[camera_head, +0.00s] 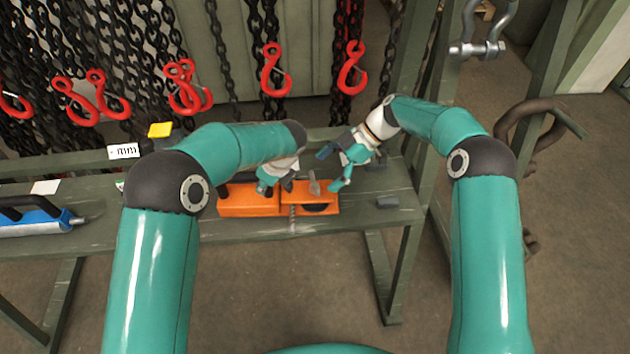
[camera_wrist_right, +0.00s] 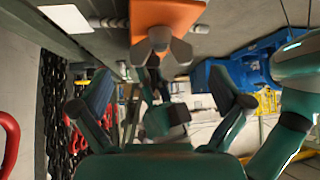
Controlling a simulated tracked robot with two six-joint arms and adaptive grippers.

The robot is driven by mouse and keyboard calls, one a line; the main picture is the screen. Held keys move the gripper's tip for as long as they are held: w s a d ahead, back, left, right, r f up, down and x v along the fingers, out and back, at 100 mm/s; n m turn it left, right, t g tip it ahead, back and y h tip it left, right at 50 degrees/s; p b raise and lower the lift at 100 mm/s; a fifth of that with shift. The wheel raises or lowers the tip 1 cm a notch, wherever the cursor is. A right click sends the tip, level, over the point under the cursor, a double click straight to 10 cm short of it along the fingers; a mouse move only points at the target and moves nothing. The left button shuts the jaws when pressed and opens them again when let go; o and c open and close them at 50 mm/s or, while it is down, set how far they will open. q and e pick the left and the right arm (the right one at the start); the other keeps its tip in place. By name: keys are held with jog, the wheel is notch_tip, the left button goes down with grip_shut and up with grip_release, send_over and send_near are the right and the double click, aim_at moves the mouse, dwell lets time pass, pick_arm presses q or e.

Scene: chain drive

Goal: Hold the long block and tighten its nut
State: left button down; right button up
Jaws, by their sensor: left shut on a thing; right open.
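The long orange block (camera_head: 250,206) lies on the green bench. My left gripper (camera_head: 277,183) is shut on it from above, at its back edge near the middle; its fingertips are partly hidden. A grey, lobed nut (camera_head: 314,184) stands at the block's back side, right of my left gripper. My right gripper (camera_head: 334,169) is open and empty, just right of the nut and apart from it. In the right wrist view the orange block (camera_wrist_right: 178,17) and the nut (camera_wrist_right: 160,46) appear at the top, beyond the open fingers of my right gripper (camera_wrist_right: 162,92).
Black chains with red hooks (camera_head: 275,72) hang behind the green bench (camera_head: 340,222). A yellow piece (camera_head: 160,130) stands at the back. A shackle (camera_head: 478,45) hangs upper right.

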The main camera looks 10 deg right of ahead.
aim_at(315, 180)
jog(key=shift+x, duration=2.4)
jog(key=c, duration=1.1)
